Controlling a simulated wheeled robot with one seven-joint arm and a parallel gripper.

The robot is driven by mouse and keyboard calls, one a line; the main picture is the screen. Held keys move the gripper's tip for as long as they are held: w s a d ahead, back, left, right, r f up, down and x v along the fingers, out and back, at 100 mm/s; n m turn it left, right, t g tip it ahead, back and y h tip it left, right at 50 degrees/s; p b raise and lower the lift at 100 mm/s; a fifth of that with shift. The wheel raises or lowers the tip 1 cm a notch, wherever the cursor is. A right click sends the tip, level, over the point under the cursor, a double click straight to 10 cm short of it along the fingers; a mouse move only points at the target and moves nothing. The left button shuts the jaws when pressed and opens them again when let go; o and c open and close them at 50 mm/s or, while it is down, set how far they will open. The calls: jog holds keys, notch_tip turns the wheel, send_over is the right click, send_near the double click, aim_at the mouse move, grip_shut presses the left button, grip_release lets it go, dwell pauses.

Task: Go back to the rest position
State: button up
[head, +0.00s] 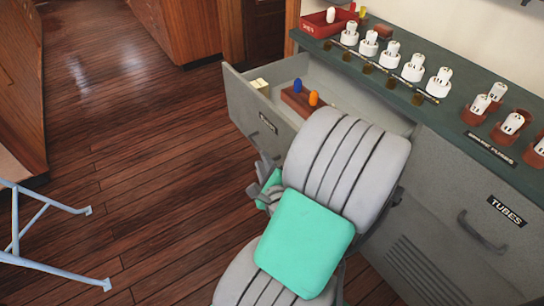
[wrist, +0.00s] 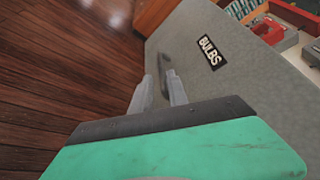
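My gripper shows in the wrist view (wrist: 158,88) with its two grey fingers apart and nothing between them. The fingers are in front of the grey drawer front with the BULBS label (wrist: 212,51). In the head view my arm's grey links and green panel hide most of the gripper; only part of it shows at their left. The open drawer (head: 240,103) sticks out from the cabinet just beyond my arm. A brown block (head: 298,103) with a blue and an orange bulb stands in it, and cream pieces (head: 260,86) lie at its left end.
The green counter top (head: 440,112) holds a red tray (head: 322,25) and several white tubes in holders. A closed drawer labelled TUBES (head: 480,225) is at the right. A light-blue metal frame (head: 40,215) stands at the left. The wooden floor (head: 150,160) between is clear.

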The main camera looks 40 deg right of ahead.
jog(key=shift+s, duration=0.1)
dwell(0.3)
jog(key=w+a+r+n+g+y+p, duration=0.2)
jog(key=a+n+y+p, duration=0.25)
jog(key=a+n, duration=0.4)
jog(key=w+a+r+n+g+y+p, duration=0.2)
jog(key=a+n+y+p, duration=0.2)
jog(key=a+n+y, duration=0.45)
jog(key=s+a+r+n+g+h+p, duration=0.1)
jog(key=s+r+n+g+h+p, duration=0.2)
jog(key=r+n, duration=0.3)
jog(key=s+a+r+n+g+h+p, duration=0.1)
jog(key=s+r+n+g+h+p, duration=0.2)
jog(key=r+n, duration=0.4)
notch_tip(320, 180, up, 4)
jog(key=shift+a+f+g+p, duration=0.1)
jog(key=shift+a+g+p, duration=0.25)
jog(key=shift+p, duration=0.2)
